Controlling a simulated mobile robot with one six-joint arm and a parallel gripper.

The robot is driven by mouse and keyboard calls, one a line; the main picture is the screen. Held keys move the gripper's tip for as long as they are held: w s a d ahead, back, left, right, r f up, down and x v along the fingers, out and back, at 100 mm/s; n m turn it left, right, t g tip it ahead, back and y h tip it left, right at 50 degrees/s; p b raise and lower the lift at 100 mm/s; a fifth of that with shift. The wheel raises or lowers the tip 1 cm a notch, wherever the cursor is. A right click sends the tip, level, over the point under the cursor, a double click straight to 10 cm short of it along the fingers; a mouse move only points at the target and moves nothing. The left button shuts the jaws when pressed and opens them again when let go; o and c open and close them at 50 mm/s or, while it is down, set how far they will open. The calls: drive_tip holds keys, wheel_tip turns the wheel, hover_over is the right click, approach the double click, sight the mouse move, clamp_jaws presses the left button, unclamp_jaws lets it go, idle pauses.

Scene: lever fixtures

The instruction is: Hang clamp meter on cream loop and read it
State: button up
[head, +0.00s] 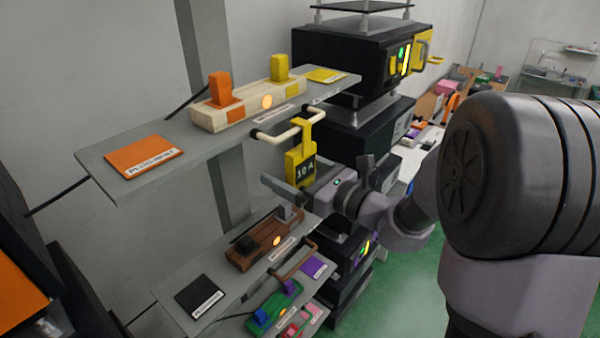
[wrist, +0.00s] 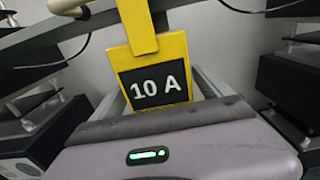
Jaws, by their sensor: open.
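The yellow clamp meter (head: 299,166) hangs upright below the cream loop (head: 264,137), its yellow hook over the loop's bar at the front edge of the upper shelf. In the wrist view the meter (wrist: 172,52) shows a dark display reading 10 A. The cream loop's end (wrist: 66,6) shows at the top left there; the hook's top is out of that frame. My gripper (head: 290,184) is open just in front of the meter's lower part. In the wrist view the fingers of my gripper (wrist: 160,98) stand apart, one on each side of the meter.
The grey upper shelf (head: 105,160) carries an orange card and a cream block with orange and yellow plugs (head: 245,105). A lower shelf (head: 180,285) holds a brown block (head: 262,240) and a brown loop (head: 294,262). Black instrument boxes (head: 350,55) stack behind, right of the meter.

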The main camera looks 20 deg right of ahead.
drive_tip(key=b+v, duration=0.4)
drive_tip(key=v, duration=1.3)
drive_tip(key=s+a+f+n+g+h+b, duration=0.1)
drive_tip(key=s+a+f+n+g+b, duration=0.4)
drive_tip(key=f, duration=0.4)
drive_tip(key=s+a+f+n+g+b, duration=0.2)
drive_tip(key=a+f+n+b, duration=0.25)
drive_tip(key=f+b, duration=0.3)
drive_tip(key=s+a+f+n+g+h+b, duration=0.1)
drive_tip(key=s+a+f+n+g+b, duration=0.4)
drive_tip(key=f, duration=0.5)
wheel_tip(320, 180, down, 12)
drive_tip(key=s+d+n+t+h+b, duration=0.1)
drive_tip(key=d+n+t+h+b, duration=0.1)
drive_tip(key=n+h+b, duration=0.4)
drive_tip(key=shift+s+r+n+t+h+b, duration=0.25)
drive_tip(key=shift+n+t+b, duration=0.35)
drive_tip(key=shift+n+b, duration=2)
